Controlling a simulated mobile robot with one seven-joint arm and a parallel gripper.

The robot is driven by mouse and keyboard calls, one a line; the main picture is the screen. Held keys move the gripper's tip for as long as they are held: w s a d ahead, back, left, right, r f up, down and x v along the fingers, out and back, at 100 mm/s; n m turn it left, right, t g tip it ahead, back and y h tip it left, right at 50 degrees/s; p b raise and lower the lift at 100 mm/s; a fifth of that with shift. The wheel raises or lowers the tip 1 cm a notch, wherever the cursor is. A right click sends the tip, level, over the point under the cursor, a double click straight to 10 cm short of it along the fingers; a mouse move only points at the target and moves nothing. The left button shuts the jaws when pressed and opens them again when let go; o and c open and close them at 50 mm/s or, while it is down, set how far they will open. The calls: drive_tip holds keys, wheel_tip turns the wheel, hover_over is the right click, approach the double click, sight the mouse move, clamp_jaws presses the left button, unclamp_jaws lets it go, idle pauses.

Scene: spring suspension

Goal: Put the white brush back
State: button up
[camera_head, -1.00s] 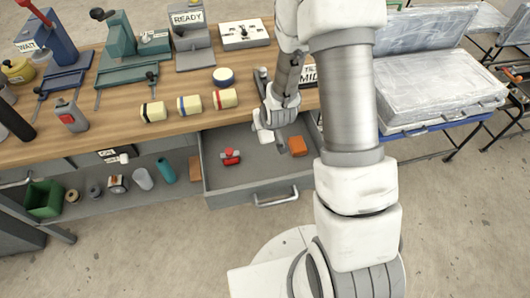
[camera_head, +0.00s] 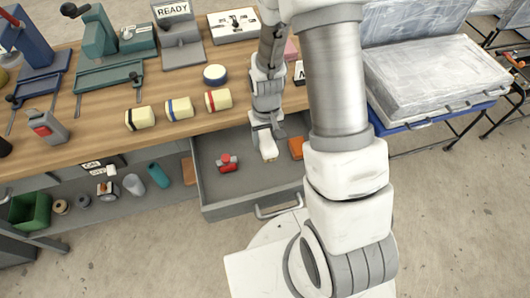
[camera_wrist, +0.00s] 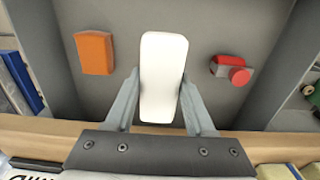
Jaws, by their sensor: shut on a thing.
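The white brush (camera_wrist: 163,75) is a long white rounded block between the two fingers of my gripper (camera_wrist: 160,105) in the wrist view. My gripper is shut on it. In the head view the white brush (camera_head: 268,148) hangs from my gripper (camera_head: 265,128), over the open grey drawer (camera_head: 215,208). Whether the brush touches the drawer floor cannot be told. An orange block (camera_head: 296,148) lies in the drawer right of the brush, and a red object (camera_head: 227,163) lies to its left.
A green bin (camera_head: 30,205) stands on the lower shelf. My arm hides part of the bench and the drawer's right side.

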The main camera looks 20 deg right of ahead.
drive_tip(key=shift+f+b, duration=0.5)
drive_tip(key=shift+f, duration=2.7)
drive_tip(key=o, duration=1.2)
drive_tip(key=shift+f, duration=0.1)
wheel_tip(320, 180, up, 12)
drive_tip(key=shift+r+p, duration=0.25)
drive_tip(key=shift+p, duration=0.95)
wheel_tip(320, 180, up, 9)
drive_tip(key=t, duration=0.1)
wheel_tip(320, 180, up, 13)
drive_tip(key=t, duration=0.3)
hover_over(266, 138)
drive_tip(key=s, duration=0.7)
drive_tip(key=shift+t, duration=0.8)
drive_tip(key=s+r, duration=0.1)
drive_tip(key=s, duration=0.1)
drive_tip(key=s+r, duration=0.4)
drive_tip(key=s, duration=0.1)
drive_tip(key=shift+r, duration=0.15)
